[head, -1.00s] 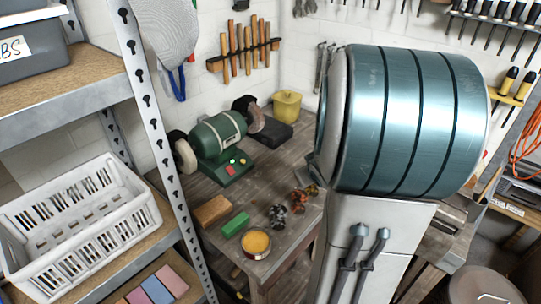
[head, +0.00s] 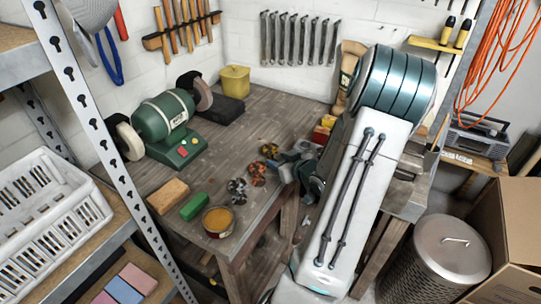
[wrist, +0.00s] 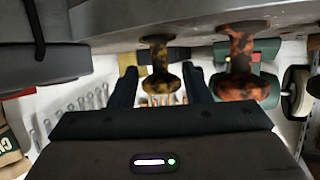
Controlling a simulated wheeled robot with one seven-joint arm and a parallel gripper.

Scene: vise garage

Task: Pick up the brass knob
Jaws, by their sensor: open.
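The brass knob, mottled yellow and black, stands on the workbench (head: 235,125) near its front edge, at the back of a row of three knobs (head: 269,150). In the wrist view, which looks upside down, the brass knob (wrist: 160,82) shows between the fingers of my gripper (wrist: 158,88). The gripper is open, with a finger on each side of the knob; I cannot tell whether they touch it. An orange and black knob (wrist: 238,68) is just right of the fingers there, and in the head view (head: 257,172). A grey and black knob (head: 237,190) is nearest the camera.
An orange-filled tin (head: 217,221), a green block (head: 194,206) and a wooden block (head: 168,195) lie at the bench's near end. A green bench grinder (head: 163,118) and a yellow pot (head: 235,80) stand farther back. A metal bin (head: 450,255) and cardboard box (head: 510,230) are at right.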

